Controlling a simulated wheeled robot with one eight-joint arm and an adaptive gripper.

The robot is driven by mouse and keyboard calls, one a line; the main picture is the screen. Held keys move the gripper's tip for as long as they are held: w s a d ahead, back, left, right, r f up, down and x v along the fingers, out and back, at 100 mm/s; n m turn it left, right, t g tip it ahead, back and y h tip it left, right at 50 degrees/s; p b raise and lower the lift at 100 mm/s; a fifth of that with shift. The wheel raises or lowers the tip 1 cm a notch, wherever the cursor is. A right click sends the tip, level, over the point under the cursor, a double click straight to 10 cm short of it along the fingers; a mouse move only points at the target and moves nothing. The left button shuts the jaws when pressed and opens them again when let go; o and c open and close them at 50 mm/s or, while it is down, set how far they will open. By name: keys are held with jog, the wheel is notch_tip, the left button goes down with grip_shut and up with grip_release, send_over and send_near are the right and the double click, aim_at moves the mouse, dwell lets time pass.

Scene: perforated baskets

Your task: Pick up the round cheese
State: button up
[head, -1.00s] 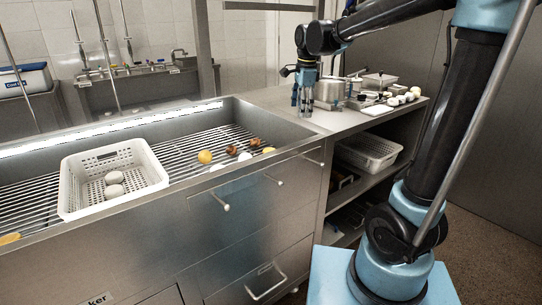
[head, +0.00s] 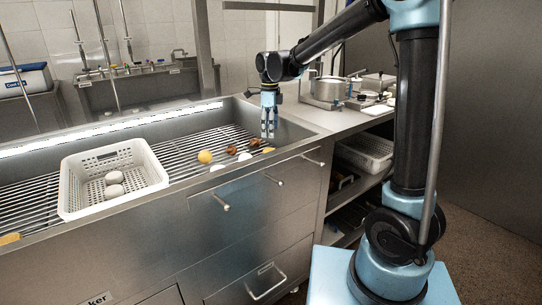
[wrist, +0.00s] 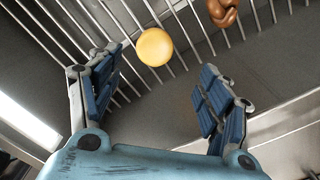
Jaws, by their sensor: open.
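The round cheese is a yellow, smooth, disc-like thing (wrist: 154,47) on the metal bars at the top centre of the wrist view. In the head view, a yellow round thing (head: 205,157) and a second yellow thing (head: 268,150), partly hidden by the front rim, lie in the basin; I cannot tell which is the cheese. My gripper (head: 267,134) points down over the right end of the basin. In the wrist view my gripper (wrist: 160,82) is open and empty, its fingers wide apart. The cheese lies beyond the fingertips, apart from them.
Brown lumps (head: 232,150) and pale round things (head: 245,157) lie close by on the bars. A white perforated basket (head: 148,165) with two greyish round pieces stands in the basin's left part. The basin's metal rim (head: 300,132) is near my gripper. Pots (head: 328,88) stand on the right counter.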

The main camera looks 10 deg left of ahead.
aim_at(270, 149)
notch_tip(270, 149, down, 4)
jog(key=shift+s+f, duration=0.2)
jog(key=shift+f, duration=1.15)
jog(key=shift+s+f, duration=0.2)
jog(key=shift+f, duration=1.1)
jog(key=c, duration=1.2)
